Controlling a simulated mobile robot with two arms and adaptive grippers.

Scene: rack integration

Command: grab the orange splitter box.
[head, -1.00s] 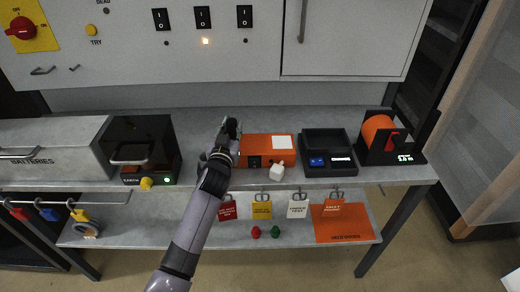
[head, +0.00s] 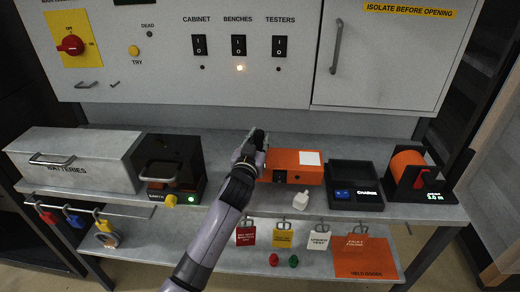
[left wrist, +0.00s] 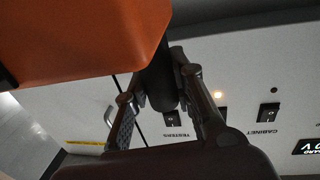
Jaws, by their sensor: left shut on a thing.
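The orange splitter box (head: 293,175) lies on the bench top, with a white label on top and a dark switch on its front. My left gripper (head: 256,142) is at the box's left end. In the left wrist view the orange box (left wrist: 80,45) fills the upper left, and the fingers (left wrist: 160,92) are closed around a dark round part beside it, apparently the box's handle. The join between that part and the box is partly hidden. My right gripper is in neither view.
A black tray (head: 355,172) and an orange reel in a black stand (head: 432,190) are to the right. A black tester (head: 165,162) and grey batteries case (head: 75,165) are left. The panel wall (head: 270,85) is behind.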

